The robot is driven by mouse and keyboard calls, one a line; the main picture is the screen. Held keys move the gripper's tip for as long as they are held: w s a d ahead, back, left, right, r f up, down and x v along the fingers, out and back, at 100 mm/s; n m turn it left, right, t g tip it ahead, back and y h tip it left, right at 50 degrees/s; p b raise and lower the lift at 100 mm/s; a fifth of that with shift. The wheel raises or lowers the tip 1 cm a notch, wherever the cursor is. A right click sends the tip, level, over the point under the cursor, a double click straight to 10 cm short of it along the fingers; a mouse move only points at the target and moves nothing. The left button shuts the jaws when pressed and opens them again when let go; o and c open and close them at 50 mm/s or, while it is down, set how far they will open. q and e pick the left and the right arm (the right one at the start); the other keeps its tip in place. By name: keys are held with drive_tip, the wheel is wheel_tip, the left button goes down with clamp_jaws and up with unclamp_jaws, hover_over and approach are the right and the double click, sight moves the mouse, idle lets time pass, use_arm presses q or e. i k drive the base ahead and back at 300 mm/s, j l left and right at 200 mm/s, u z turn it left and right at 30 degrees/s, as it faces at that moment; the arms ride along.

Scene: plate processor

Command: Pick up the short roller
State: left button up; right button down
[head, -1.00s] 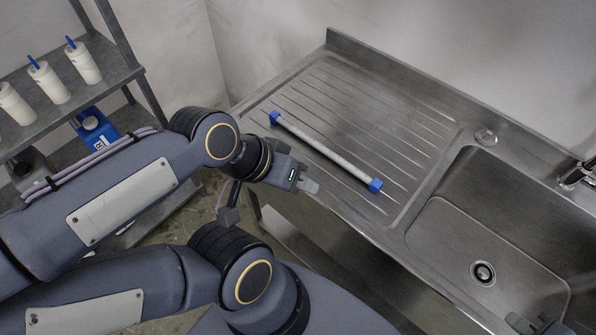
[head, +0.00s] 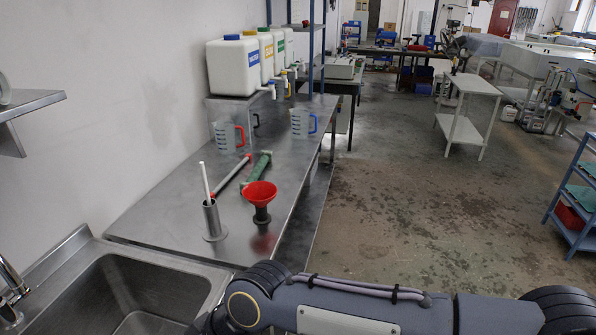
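A thin pale roller with red ends (head: 231,176) lies on the steel table, pointing away from me. A thicker green roller (head: 258,168) lies beside it on the right and looks shorter. I cannot tell for sure which is the short roller. The roller with blue ends on the drainboard is outside the present view. My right arm (head: 340,305) crosses the bottom from the right, and its gripper is below the picture edge. My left gripper is out of view.
A red funnel (head: 260,194) and a steel cylinder with a white rod (head: 212,216) stand near the rollers. Measuring jugs (head: 229,136) and white canisters (head: 235,67) stand behind. The sink (head: 150,285) is at lower left. The floor (head: 400,200) right of the table is clear.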

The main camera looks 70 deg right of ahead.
sight(266, 156)
drive_tip(key=z, duration=1.95)
drive_tip(key=k+j+u, duration=0.15)
drive_tip(key=k+u, duration=0.15)
drive_tip(key=k, duration=0.35)
drive_tip(key=i+l+u, duration=0.1)
drive_tip(key=u, duration=0.4)
drive_tip(key=i+l+u, duration=0.25)
drive_tip(key=u, duration=0.25)
drive_tip(key=i+l+u, duration=0.15)
drive_tip(key=u, duration=0.35)
drive_tip(key=i+l, duration=0.1)
drive_tip(key=l, duration=0.2)
drive_tip(key=i+l, duration=0.1)
drive_tip(key=l, duration=0.25)
drive_tip(key=k+l, duration=0.15)
drive_tip(key=l, duration=0.15)
drive_tip(key=k+l, duration=0.15)
drive_tip(key=l, duration=0.95)
drive_tip(key=k+l, duration=0.15)
drive_tip(key=l, duration=1.8)
drive_tip(key=i+l, duration=0.1)
drive_tip(key=l, duration=0.3)
drive_tip(key=i+l, duration=0.15)
drive_tip(key=l, duration=0.25)
drive_tip(key=i+l, duration=0.1)
drive_tip(key=l, duration=0.3)
drive_tip(key=i+l, duration=0.15)
drive_tip(key=l, duration=0.25)
drive_tip(key=i+l, duration=0.1)
drive_tip(key=l, duration=0.3)
